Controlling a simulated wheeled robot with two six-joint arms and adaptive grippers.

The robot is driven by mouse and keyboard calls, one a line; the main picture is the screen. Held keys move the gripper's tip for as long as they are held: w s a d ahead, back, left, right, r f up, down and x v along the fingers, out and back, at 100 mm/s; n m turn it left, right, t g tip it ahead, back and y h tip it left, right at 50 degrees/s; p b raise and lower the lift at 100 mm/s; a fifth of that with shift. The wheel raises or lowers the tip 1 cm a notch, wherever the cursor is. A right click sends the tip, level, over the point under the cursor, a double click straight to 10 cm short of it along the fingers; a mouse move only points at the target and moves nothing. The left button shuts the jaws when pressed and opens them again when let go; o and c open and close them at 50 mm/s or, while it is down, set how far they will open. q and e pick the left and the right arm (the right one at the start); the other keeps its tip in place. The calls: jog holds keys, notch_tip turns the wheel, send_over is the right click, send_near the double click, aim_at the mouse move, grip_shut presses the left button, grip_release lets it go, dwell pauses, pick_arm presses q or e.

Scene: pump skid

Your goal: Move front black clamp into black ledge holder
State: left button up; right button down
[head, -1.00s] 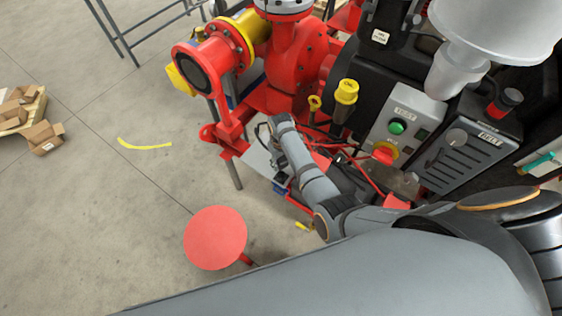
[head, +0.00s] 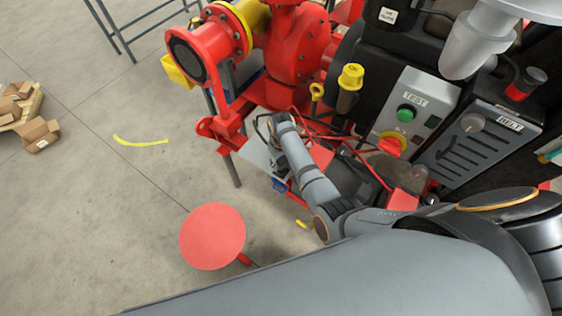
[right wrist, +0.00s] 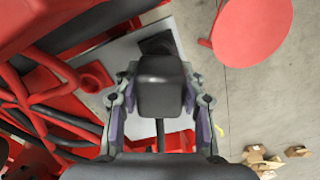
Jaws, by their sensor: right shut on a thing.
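My right gripper (right wrist: 160,90) is shut on the black clamp (right wrist: 161,86), a dark blocky piece between its fingers in the right wrist view. A thin black stem shows below it. The clamp is over the pale grey ledge (right wrist: 122,52). A black holder (right wrist: 157,44) shows just beyond the clamp, partly covered by it; I cannot tell whether they touch. A red holder (right wrist: 95,77) sits on the ledge to the left. In the head view the ledge (head: 256,158) is beside my right arm, which mostly hides the gripper and clamp. My left gripper is not in view.
Red hoses (right wrist: 40,55) and black cables crowd the left of the ledge. A round red disc (head: 212,237) stands off the skid. A control box (head: 417,108) with a green button is to the right. Open floor (head: 100,200) is to the left.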

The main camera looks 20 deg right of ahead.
jog(key=shift+p, duration=0.4)
dwell(0.7)
jog(key=shift+r+p, duration=0.1)
jog(key=shift+p, duration=0.2)
jog(key=shift+s+f+b, duration=0.1)
jog(key=shift+f+b, duration=0.95)
jog(key=shift+f, duration=0.6)
